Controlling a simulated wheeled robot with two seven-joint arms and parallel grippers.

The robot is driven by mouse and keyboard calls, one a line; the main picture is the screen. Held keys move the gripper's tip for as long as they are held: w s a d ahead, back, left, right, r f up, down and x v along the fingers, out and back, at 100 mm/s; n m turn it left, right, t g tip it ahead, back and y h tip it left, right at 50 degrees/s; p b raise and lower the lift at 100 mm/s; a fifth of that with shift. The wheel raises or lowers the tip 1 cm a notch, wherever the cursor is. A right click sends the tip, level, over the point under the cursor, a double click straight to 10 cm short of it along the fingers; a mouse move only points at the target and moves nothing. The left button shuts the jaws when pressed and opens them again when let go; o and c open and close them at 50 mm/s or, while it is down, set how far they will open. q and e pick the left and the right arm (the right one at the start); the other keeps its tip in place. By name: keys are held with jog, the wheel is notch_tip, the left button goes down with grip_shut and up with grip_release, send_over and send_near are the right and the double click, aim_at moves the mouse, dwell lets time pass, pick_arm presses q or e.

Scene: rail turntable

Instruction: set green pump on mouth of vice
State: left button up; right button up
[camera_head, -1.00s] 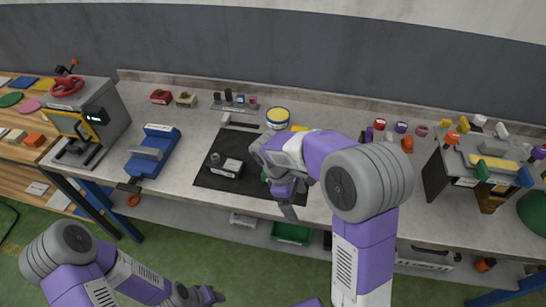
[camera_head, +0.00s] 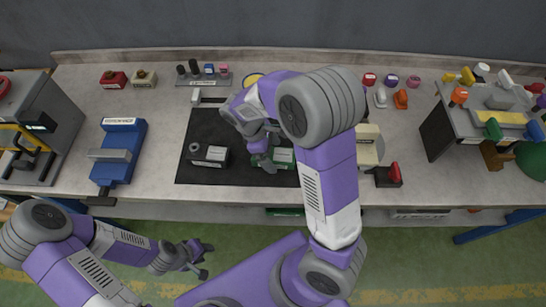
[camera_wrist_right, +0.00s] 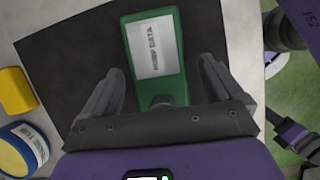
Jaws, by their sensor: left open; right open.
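The green pump (camera_head: 284,156) lies on the black mat, partly hidden by my right arm in the head view. In the right wrist view the green pump (camera_wrist_right: 156,60), with a white label, has its narrower end between the two fingers. My right gripper (camera_head: 264,158) is open over it and also shows in the right wrist view (camera_wrist_right: 160,90); no finger clearly touches the pump. The blue vice (camera_head: 121,140) stands on the bench left of the mat, with a grey jaw block. My left gripper (camera_head: 203,258) is open and empty, low in front of the bench.
A dark pump-like block (camera_head: 209,154) with a white label lies on the left of the black mat (camera_head: 220,125). A grey press (camera_head: 50,125) stands at far left and a fixture (camera_head: 490,115) at right. A yellow-topped tin (camera_wrist_right: 22,150) lies beside the mat. Bench between vice and mat is clear.

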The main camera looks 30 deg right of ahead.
jog(key=shift+s+d+f, duration=0.1)
jog(key=shift+d+f, duration=0.15)
jog(key=shift+f, duration=0.35)
jog(key=shift+r, duration=0.1)
jog(key=c, duration=1.6)
